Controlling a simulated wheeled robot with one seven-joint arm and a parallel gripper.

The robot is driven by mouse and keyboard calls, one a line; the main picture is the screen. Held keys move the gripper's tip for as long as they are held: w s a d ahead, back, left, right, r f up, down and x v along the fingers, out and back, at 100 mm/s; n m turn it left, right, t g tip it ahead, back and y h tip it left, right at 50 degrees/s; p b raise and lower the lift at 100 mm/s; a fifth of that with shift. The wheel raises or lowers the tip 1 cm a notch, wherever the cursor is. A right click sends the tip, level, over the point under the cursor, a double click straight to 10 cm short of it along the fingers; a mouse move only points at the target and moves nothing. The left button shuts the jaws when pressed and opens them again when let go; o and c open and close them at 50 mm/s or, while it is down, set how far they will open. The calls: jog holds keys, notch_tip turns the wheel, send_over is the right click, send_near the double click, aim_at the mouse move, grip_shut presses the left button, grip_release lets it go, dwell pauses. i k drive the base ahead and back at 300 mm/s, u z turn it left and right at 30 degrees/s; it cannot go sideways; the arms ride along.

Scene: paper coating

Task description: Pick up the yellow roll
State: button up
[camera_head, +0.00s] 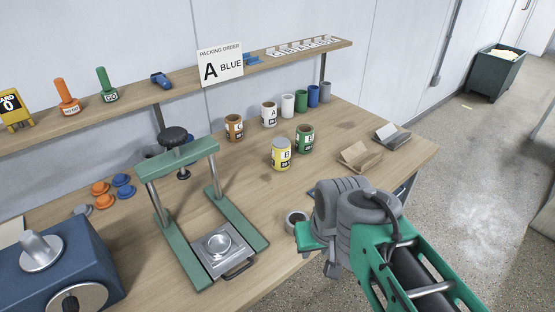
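The yellow roll (281,154) stands upright on the wooden table, right of the green press frame. It has a white label and a pale grey top. My gripper (308,238) is at the table's front edge, in front of the yellow roll and to its lower right, clearly apart from it. My grey wrist and green arm hide most of the gripper. I cannot see its fingertips well enough to tell whether it is open or shut.
A green roll (305,139) stands close behind the yellow one, with orange (234,128) and white (269,114) rolls behind. The press (176,205) stands left. Cardboard-coloured holders (360,158) are right. Bare tabletop lies left of the yellow roll.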

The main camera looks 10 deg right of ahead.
aim_at(280, 158)
jog(key=u, duration=4.15)
jog(key=k, duration=1.85)
jog(key=z, duration=0.6)
jog(key=i, duration=0.5)
jog(key=u, duration=0.05)
